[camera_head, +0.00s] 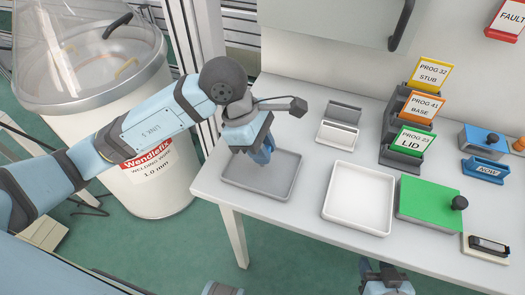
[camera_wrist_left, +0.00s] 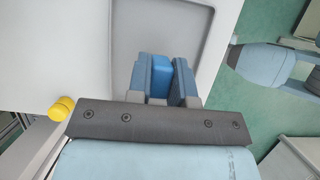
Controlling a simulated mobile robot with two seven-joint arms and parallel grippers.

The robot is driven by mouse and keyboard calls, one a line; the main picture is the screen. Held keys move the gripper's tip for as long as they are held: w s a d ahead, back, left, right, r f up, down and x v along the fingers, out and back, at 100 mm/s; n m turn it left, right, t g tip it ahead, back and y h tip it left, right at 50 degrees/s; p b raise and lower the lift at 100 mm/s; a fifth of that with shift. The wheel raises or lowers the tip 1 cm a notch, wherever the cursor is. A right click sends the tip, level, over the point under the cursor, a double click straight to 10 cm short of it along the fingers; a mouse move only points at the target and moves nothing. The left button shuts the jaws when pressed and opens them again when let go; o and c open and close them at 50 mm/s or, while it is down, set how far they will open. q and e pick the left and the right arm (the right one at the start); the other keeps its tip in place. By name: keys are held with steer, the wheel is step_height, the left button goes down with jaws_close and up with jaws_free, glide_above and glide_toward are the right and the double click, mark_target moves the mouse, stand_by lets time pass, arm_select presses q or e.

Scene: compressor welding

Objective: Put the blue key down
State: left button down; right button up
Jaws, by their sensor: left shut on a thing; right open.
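My left gripper (camera_head: 262,155) is over the grey tray (camera_head: 284,185) at the front left of the table. In the left wrist view, the left gripper (camera_wrist_left: 161,82) is shut on the blue key (camera_wrist_left: 160,72), which shows as a blue block between the two fingers. The grey tray (camera_wrist_left: 205,22) lies behind it there. The key's lower end and any contact with the tray cannot be made out. My right gripper (camera_head: 380,270) is open at the bottom edge of the head view, in front of the table.
A white tray (camera_head: 358,198) is right of the grey one, then a green block with a black knob (camera_head: 428,202). Holders with program cards (camera_head: 411,141) stand behind. A blue block (camera_head: 484,142) and a blue NEW holder (camera_head: 482,170) are at the right. A welding-wire drum (camera_head: 150,185) stands left.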

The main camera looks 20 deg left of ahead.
arm_select(q)
steer(key=shift+f, duration=0.55)
arm_select(e)
steer(key=shift+f, duration=0.1)
arm_select(q)
steer(key=shift+f, duration=0.2)
steer(key=c, duration=1)
jaws_free()
steer(key=shift+r, duration=0.1)
steer(key=shift+r, duration=0.15)
steer(key=p+v, duration=0.1)
steer(key=v, duration=1.1)
arm_select(e)
steer(key=shift+s+d, duration=0.1)
